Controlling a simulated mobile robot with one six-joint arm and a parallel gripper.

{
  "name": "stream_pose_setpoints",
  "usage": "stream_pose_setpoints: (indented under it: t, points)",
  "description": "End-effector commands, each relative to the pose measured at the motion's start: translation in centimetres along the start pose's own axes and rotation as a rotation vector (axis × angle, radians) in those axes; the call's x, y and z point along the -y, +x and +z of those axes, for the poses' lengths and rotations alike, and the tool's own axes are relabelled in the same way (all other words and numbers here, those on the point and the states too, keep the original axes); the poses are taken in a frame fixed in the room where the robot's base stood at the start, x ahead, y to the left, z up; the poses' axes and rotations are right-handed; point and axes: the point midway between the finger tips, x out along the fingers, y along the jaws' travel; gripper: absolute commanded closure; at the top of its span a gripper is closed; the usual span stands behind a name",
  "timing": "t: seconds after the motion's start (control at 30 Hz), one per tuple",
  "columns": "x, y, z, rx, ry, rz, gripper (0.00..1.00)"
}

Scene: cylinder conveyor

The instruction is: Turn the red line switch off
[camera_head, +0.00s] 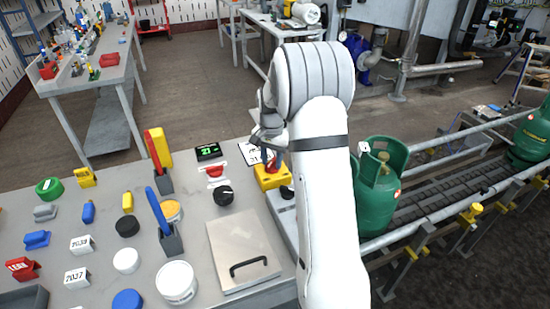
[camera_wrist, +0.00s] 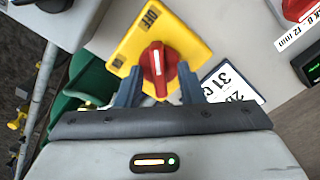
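The red line switch is a red rotary knob (camera_wrist: 157,73) on a yellow box (camera_wrist: 190,45). In the wrist view its raised handle runs nearly straight up and down the picture. Two dark labels sit on the box, one at its top corner and one at its left; the top one appears to read OFF. My gripper (camera_wrist: 160,82) is open, with one finger on each side of the knob and a gap to the raised handle. In the head view the yellow box (camera_head: 270,181) stands at the table's right side, with my gripper (camera_head: 268,150) over it, partly hiding the knob.
A white date card (camera_wrist: 232,84) lies beside the box. A green gas cylinder (camera_head: 376,205) stands on the conveyor (camera_head: 430,205) right of my arm. A metal lidded plate (camera_head: 235,235), black knob (camera_head: 223,196) and red switch (camera_head: 216,172) lie left of the box.

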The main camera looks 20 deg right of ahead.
Motion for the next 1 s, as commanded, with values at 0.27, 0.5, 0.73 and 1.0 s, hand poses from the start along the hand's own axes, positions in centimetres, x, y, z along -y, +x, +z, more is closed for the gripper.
stream_pose_setpoints:
  t: [0.27, 0.5, 0.73, 1.0]
  points:
    - [0.0, -1.4, 0.0, -0.001, 0.0, -0.001, 0.65]
    - [0.0, -5.6, 0.0, -0.002, 0.0, -0.001, 0.65]
    - [0.0, -7.7, 0.0, 0.0, 0.0, 0.0, 0.65]
    - [0.0, -7.8, 0.0, 0.001, 0.0, 0.0, 0.65]
